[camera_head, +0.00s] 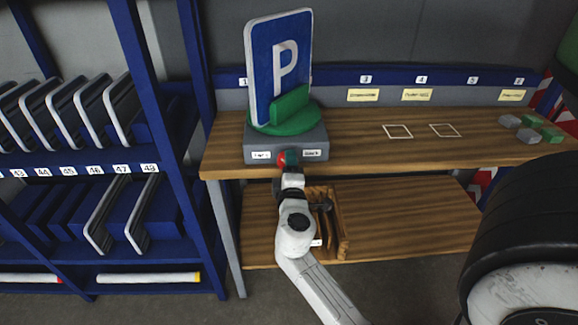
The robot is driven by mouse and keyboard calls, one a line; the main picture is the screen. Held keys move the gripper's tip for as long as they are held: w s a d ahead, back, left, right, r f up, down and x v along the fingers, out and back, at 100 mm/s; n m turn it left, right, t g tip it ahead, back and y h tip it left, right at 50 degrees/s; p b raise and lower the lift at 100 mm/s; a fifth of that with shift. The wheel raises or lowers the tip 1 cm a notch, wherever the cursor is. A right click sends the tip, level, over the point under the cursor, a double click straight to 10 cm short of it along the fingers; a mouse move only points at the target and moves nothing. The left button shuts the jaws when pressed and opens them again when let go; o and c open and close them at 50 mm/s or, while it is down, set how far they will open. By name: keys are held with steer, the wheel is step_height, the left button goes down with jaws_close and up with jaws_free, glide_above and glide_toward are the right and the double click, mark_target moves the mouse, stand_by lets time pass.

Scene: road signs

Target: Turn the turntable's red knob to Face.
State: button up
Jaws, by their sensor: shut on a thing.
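The turntable has a grey base (256,150) on the left part of the wooden bench, with a green round plate (265,127) on top. A blue parking sign (263,77) with a white P stands upright on the plate, its P side toward me, with a green block (288,105) against it. The red knob (282,158) is at the middle of the base's front, between two small white labels too small to read surely. My gripper (288,166) is shut on the knob from the front and hides part of it. The knob's pointing direction cannot be told.
The wooden bench top (350,140) is clear right of the turntable, with white outlined squares (398,131). Grey and green blocks (530,128) lie at its right end. A wooden box (341,225) sits on the lower shelf. A blue rack (175,190) holds signs at left.

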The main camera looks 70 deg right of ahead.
steer(key=shift+w+a+n+p, duration=0.1)
steer(key=shift+n+p, duration=1.55)
steer(key=shift+n, duration=3.25)
steer(key=o, duration=1)
steer(key=shift+o, duration=0.2)
steer(key=b+v, duration=0.1)
steer(key=v, duration=0.9)
steer(key=shift+s+a, duration=0.2)
steer(key=shift+a, duration=0.1)
